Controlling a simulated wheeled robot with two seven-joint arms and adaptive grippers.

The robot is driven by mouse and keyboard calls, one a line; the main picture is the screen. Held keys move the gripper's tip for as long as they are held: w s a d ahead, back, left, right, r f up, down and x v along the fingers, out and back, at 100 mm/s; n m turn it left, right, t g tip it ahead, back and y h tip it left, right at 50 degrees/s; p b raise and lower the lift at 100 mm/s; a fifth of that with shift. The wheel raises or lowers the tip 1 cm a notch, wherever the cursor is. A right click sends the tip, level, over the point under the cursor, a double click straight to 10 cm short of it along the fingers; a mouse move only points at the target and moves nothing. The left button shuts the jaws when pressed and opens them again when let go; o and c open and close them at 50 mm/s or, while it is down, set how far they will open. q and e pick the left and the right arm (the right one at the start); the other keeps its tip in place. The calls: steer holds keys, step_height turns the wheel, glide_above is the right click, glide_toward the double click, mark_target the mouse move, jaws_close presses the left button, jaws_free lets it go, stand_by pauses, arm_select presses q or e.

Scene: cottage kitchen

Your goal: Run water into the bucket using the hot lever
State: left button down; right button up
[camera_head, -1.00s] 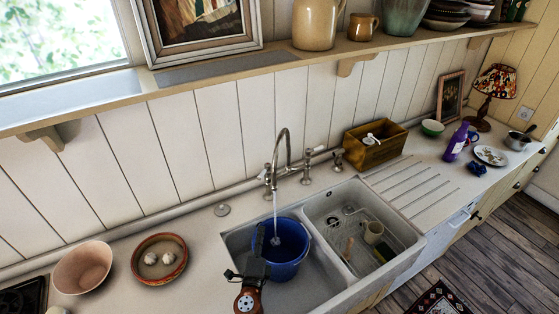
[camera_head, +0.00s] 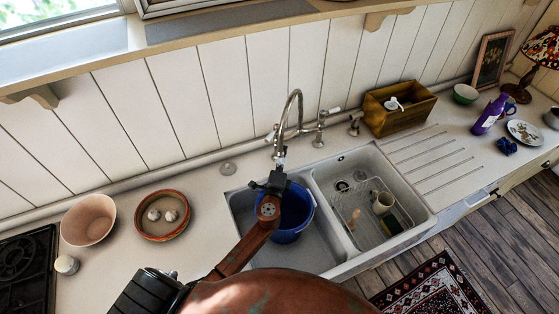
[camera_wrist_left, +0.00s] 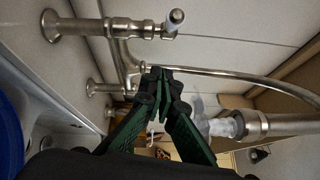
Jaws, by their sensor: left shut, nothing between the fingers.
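The blue bucket (camera_head: 294,214) stands upright in the left basin of the sink (camera_head: 325,263). It shows at the left edge of the wrist view (camera_wrist_left: 10,135). The metal tap (camera_head: 296,104) arches over it; a whitish stream of water (camera_wrist_left: 212,124) leaves the spout (camera_wrist_left: 270,124). The tap's left lever (camera_head: 271,135) shows at the top of the wrist view (camera_wrist_left: 172,20); the right lever (camera_head: 332,112) has a pale tip. No hot mark is readable. My left gripper (camera_head: 277,174) is shut and empty, near the spout and over the bucket's rear rim. My right gripper is not in view.
The right basin holds a wire rack with a cup (camera_head: 383,203). A wooden box (camera_head: 400,107) stands on the counter right of the tap. A red-rimmed bowl (camera_head: 162,229) and a pinkish bowl (camera_head: 89,220) stand to the left. The ribbed drainer right of the sink is clear.

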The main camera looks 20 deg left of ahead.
mark_target(273, 133)
arm_select(q)
steer(key=a, duration=0.1)
steer(key=w+a+p, duration=0.1)
steer(key=a, duration=0.2)
steer(key=shift+w+a+r, duration=0.2)
steer(key=shift+r, duration=0.2)
